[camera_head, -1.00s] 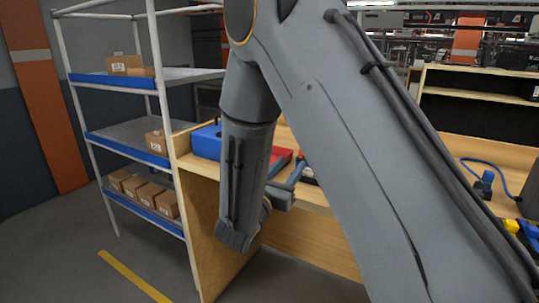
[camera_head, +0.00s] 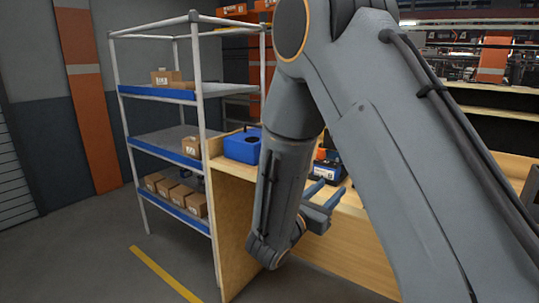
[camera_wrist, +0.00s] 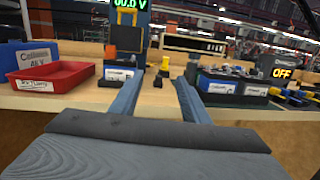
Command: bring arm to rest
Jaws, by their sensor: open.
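My gripper (camera_head: 325,193) hangs from my bent arm in front of the wooden workbench (camera_head: 358,212) in the head view. Its two blue-grey fingers point toward the bench, partly beside my forearm. In the wrist view my gripper (camera_wrist: 157,82) is open, with clear space between the fingers and nothing held. The bench top (camera_wrist: 62,101) lies ahead of the fingers. My arm covers much of the bench in the head view.
A metal rack (camera_head: 205,150) with cardboard boxes stands left of the bench. On the bench are a blue box (camera_head: 242,147), a red tray (camera_wrist: 58,78) and meter-like devices (camera_wrist: 235,85). A yellow line (camera_head: 165,273) crosses open floor at left.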

